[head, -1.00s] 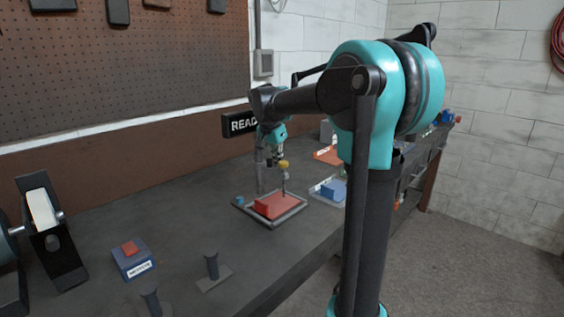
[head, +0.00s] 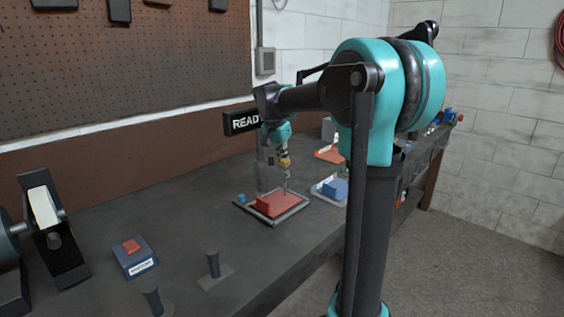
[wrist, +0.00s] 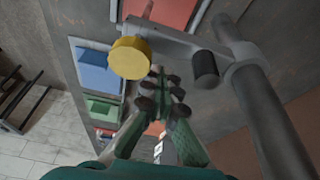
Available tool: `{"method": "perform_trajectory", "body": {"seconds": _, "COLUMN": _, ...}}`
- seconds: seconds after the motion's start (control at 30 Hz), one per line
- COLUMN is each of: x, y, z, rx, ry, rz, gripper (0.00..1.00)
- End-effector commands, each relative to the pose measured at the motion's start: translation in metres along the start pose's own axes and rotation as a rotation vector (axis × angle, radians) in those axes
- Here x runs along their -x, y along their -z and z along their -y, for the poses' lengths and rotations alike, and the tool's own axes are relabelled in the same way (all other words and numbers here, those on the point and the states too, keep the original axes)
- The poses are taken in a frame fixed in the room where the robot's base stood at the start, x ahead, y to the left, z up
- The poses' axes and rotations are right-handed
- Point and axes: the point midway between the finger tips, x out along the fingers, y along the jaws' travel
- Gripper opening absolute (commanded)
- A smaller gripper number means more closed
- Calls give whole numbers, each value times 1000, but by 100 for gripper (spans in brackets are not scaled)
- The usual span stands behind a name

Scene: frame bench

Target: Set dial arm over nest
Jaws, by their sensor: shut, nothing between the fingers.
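The dial arm (wrist: 175,40) is a grey bar from an upright grey post (wrist: 262,110). It carries a round yellow dial (wrist: 130,57) and a black knob (wrist: 205,68). Contact is unclear. In the head view my gripper (head: 284,148) is small and partly merged with the dial.
A white tray with a blue block (head: 335,188) and an orange tray (head: 329,154) lie to the right of the nest. A small blue piece (head: 241,198) sits at its left. A red-topped box (head: 134,257) and dark posts stand nearer.

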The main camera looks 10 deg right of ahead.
Motion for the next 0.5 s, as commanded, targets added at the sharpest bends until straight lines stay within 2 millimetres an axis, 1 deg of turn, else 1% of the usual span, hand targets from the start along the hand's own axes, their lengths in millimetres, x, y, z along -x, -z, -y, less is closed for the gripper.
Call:
{"method": "perform_trajectory", "body": {"seconds": 0.1, "x": -7, "y": 21, "z": -3, "rx": -3, "ry": 0, "rz": -2, "gripper": 0}}
{"method": "perform_trajectory", "body": {"seconds": 0.2, "x": 21, "y": 17, "z": -1, "rx": 3, "ry": 2, "rz": -2, "gripper": 0}}
{"method": "perform_trajectory", "body": {"seconds": 0.3, "x": 43, "y": 17, "z": 0, "rx": 3, "ry": 1, "rz": -2, "gripper": 0}}
{"method": "perform_trajectory", "body": {"seconds": 0.5, "x": 77, "y": 17, "z": 1, "rx": 2, "ry": 1, "rz": -2, "gripper": 0}}
